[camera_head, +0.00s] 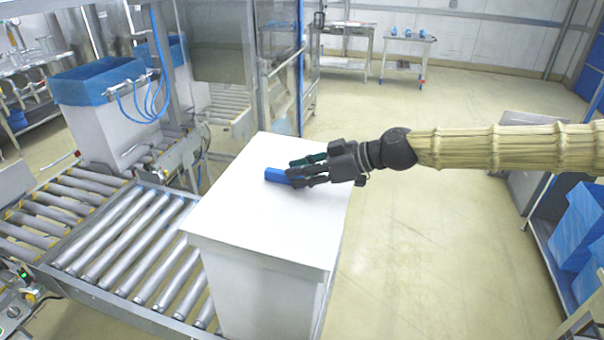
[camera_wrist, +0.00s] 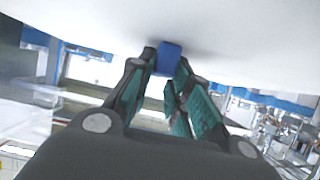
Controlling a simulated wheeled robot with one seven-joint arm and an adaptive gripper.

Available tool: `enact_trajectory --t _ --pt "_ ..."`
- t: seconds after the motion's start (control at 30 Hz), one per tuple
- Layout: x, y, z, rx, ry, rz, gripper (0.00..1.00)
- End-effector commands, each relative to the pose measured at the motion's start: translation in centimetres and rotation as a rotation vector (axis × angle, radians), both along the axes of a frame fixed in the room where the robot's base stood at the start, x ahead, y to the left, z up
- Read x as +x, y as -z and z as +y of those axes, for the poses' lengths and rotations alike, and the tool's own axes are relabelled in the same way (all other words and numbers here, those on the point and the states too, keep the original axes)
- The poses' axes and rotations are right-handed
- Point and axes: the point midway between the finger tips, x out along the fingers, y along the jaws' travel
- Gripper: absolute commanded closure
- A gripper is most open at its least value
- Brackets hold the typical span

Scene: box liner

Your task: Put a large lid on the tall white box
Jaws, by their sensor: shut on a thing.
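A large flat white lid (camera_head: 240,215) with a blue handle (camera_head: 276,176) lies over the tall white box (camera_head: 262,302) in the head view. The lid covers the box's opening, and its front edge overhangs the wall slightly. I cannot tell whether the lid rests fully on the rim. My gripper (camera_head: 293,173) comes in from the right and is shut on the blue handle. In the wrist view the handle (camera_wrist: 169,58) sits between the fingertips (camera_wrist: 167,72), against the lid's white face (camera_wrist: 240,40).
A roller conveyor (camera_head: 130,235) runs at the left, beside the box. Another white box with a blue liner (camera_head: 100,80) stands at the back left, near a metal frame. Blue bins (camera_head: 578,228) are at the right. The floor (camera_head: 440,260) between is clear.

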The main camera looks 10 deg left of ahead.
Motion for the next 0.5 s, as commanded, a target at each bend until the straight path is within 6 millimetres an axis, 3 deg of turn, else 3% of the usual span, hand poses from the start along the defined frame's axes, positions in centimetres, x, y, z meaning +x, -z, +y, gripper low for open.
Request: enact_trajectory --t 0.47,0.5 --pt "0.03 -0.08 0.00 0.001 0.001 0.000 1.00" --pt "0.03 -0.08 0.00 0.001 0.001 0.000 0.77"
